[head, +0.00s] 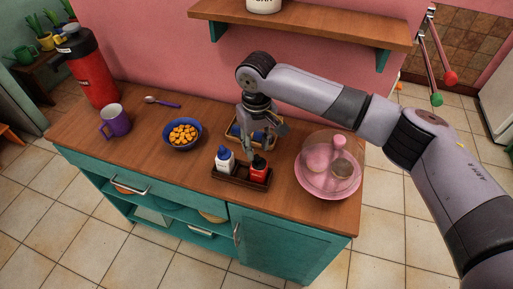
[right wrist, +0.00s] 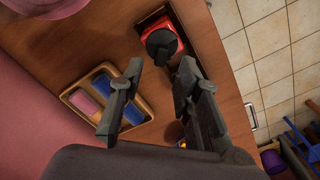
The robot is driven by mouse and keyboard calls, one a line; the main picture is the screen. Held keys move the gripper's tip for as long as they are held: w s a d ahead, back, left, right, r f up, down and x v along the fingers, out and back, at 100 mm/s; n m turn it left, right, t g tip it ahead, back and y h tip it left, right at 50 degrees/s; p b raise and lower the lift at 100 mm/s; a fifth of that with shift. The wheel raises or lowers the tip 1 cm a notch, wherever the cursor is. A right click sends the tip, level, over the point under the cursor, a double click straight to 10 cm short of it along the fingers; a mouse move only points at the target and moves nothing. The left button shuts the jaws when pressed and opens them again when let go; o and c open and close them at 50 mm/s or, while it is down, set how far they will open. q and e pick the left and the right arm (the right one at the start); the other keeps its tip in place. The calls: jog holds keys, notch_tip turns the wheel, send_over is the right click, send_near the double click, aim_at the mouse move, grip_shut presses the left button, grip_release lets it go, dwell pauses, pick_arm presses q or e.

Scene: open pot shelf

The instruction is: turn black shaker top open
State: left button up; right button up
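The red shaker (head: 259,174) with a black top (head: 257,161) stands upright in the right end of a dark brown caddy (head: 238,183) on the counter. In the right wrist view the black top (right wrist: 161,42) shows just beyond my fingertips, with part of the red body (right wrist: 176,34) behind it. My right gripper (head: 258,147) is above and behind the caddy, close to the shaker. In the right wrist view its two fingers (right wrist: 162,68) are apart, with nothing between them. I cannot tell whether the top is open. My left gripper is out of view.
A white bottle with a blue cap (head: 225,160) stands beside the shaker. A wooden tray (right wrist: 77,110) with blue and pink items lies behind the caddy. A pink plate (head: 313,187) with pink items is right, a blue bowl (head: 183,144) left. A shelf (head: 310,26) hangs above.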

aim_at(257, 155)
jog(key=shift+f, duration=1.55)
grip_shut()
